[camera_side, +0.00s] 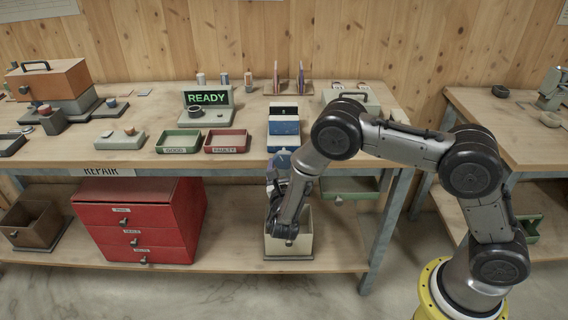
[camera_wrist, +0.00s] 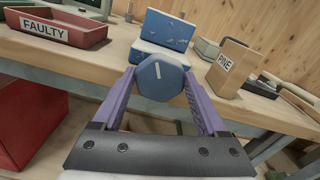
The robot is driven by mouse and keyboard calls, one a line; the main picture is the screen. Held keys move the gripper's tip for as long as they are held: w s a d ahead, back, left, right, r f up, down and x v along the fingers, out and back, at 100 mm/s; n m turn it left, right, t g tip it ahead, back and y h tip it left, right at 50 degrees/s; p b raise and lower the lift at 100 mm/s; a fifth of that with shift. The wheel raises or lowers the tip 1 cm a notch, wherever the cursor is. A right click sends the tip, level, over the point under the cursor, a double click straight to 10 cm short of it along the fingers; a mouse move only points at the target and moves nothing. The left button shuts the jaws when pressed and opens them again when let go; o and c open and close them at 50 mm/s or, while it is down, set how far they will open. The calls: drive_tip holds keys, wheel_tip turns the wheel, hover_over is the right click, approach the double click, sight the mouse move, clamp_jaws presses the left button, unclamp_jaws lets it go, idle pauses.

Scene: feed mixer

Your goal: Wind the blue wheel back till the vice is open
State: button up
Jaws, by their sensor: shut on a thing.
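The blue wheel (camera_wrist: 160,78) is a faceted knob with a short white mark, slightly tilted from upright in the wrist view. My gripper (camera_wrist: 159,82) is shut on it, one purple finger on each side. In the side view the wheel (camera_side: 281,159) shows at the table's front edge, partly hidden by my gripper. The blue vice (camera_wrist: 168,30) stands on the table just behind the wheel; it also shows in the side view (camera_side: 284,128). I cannot tell how wide its jaws stand apart.
A wooden block marked PINE (camera_wrist: 236,68) stands right of the vice. A red FAULTY tray (camera_side: 226,142) and green GOOD tray (camera_side: 180,143) lie to the left. A READY sign (camera_side: 207,101) stands behind them. An open bin (camera_side: 302,242) sits on the shelf below my gripper.

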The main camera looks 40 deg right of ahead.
drive_tip(key=n, duration=0.4)
drive_tip(key=shift+n, duration=0.3)
drive_tip(key=n, duration=0.3)
drive_tip(key=shift+a+n, duration=0.1)
drive_tip(key=shift+n, duration=0.2)
drive_tip(key=n, duration=0.4)
drive_tip(key=shift+f, duration=0.1)
drive_tip(key=shift+n, duration=1.8)
drive_tip(key=o, duration=1.3)
drive_tip(key=v, duration=1.3)
drive_tip(key=shift+s+a, duration=0.25)
drive_tip(key=shift+s, duration=0.05)
